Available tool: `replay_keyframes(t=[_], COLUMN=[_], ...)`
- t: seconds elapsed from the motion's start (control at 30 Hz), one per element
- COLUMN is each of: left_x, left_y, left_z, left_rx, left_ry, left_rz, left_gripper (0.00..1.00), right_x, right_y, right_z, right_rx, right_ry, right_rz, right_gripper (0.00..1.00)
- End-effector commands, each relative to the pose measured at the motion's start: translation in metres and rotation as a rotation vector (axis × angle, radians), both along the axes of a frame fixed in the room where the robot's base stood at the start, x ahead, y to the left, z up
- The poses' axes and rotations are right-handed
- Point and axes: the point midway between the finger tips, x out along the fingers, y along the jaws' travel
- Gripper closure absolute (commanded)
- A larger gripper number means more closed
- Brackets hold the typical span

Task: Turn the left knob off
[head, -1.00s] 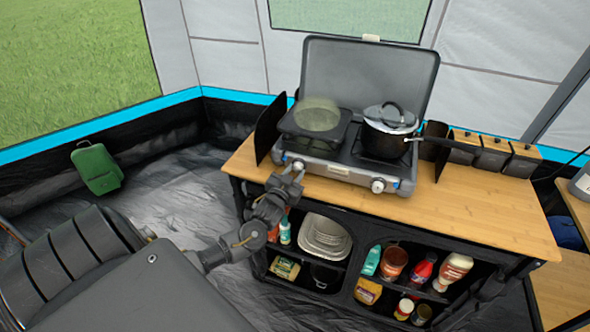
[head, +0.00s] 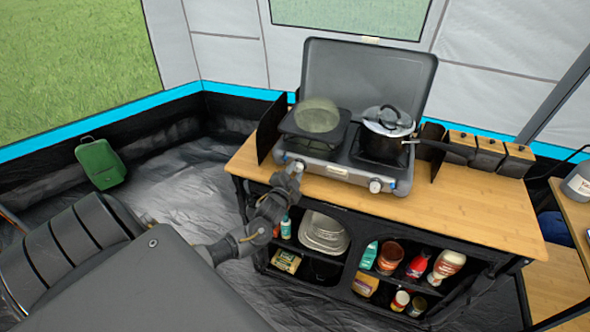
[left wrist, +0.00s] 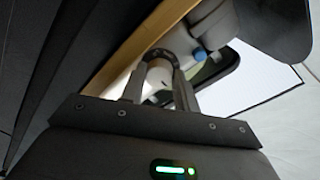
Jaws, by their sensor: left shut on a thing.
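The camping stove (head: 325,168) stands on the wooden counter with its lid raised. Its left knob (left wrist: 158,82) shows in the left wrist view as a white cylinder with a dark ring, between the fingers of my left gripper (left wrist: 158,90). In the head view my left gripper (head: 290,178) is at the stove's front left corner, shut on the left knob and hiding most of it. The right knob (head: 376,185) is uncovered on the stove's front. My right gripper is not in view.
A lidded pot (head: 385,135) sits on the right burner and a pan (head: 315,118) on the left one. Dark wind screens (head: 270,128) flank the stove. Shelves below hold bottles and jars.

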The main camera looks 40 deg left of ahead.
Motion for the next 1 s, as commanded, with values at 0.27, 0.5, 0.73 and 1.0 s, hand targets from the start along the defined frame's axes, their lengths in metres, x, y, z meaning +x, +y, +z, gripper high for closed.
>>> replay_keyframes(t=[0.27, 0.5, 0.73, 1.0], left_x=[0.0002, 0.0002, 0.0001, -0.0002], left_y=[-0.0010, -0.0010, -0.0008, -0.0005], left_z=[0.0001, -0.0002, -0.0001, -0.0006], left_rx=[0.033, 0.035, 0.034, 0.034], left_ry=[0.012, 0.012, 0.013, 0.013], left_rz=[-0.002, -0.002, -0.002, -0.001], left_gripper=[0.92, 0.92, 0.53, 0.48], right_x=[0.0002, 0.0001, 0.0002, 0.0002], right_y=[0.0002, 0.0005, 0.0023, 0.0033], right_z=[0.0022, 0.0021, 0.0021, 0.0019], right_rx=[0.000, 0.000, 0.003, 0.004], right_ry=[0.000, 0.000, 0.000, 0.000], right_rz=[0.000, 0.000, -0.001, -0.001], right_gripper=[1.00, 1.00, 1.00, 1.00])
